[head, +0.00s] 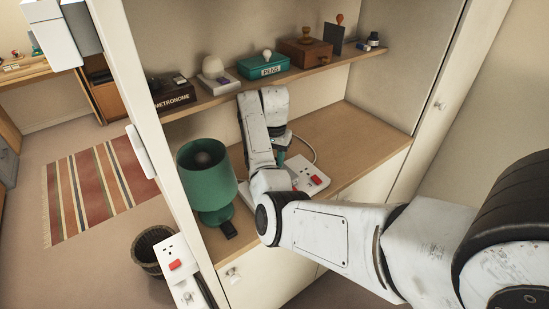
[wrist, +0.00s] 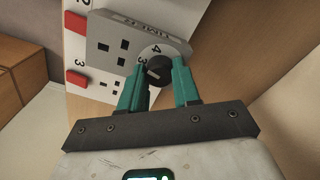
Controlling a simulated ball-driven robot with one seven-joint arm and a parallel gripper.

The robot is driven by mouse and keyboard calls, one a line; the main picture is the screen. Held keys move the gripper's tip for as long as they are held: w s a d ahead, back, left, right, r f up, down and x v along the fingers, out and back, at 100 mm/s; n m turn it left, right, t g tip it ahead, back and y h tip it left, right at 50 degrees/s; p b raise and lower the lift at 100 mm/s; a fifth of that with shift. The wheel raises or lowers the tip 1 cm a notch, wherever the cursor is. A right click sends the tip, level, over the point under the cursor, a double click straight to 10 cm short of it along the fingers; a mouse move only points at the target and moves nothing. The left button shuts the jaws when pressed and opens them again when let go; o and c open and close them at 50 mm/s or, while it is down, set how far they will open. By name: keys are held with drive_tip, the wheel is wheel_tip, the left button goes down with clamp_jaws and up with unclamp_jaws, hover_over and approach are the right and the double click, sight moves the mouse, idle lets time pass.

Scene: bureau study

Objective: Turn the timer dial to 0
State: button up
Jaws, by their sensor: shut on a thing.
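The timer (wrist: 105,42) is a grey block with socket holes on a white panel (wrist: 74,45) in the wrist view. Its round white dial (wrist: 153,50) carries a black knob (wrist: 158,68); a 4 and what looks like a 3 show beside the knob. My gripper (wrist: 160,78) has its teal fingers on either side of the knob, shut on it. The fingers hide part of the dial, and I cannot read its setting. In the head view my gripper (head: 281,157) points down at the lower shelf, and my arm hides the timer.
A white socket panel (head: 316,178) with a red switch lies on the lower shelf (head: 345,140). A green lamp (head: 207,175) stands left of my arm. Bare shelf lies to the right.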

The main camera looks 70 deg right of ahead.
drive_tip(key=shift+n, duration=1.1)
drive_tip(key=o, duration=1.1)
wheel_tip(320, 180, up, 11)
drive_tip(key=shift+f, duration=0.1)
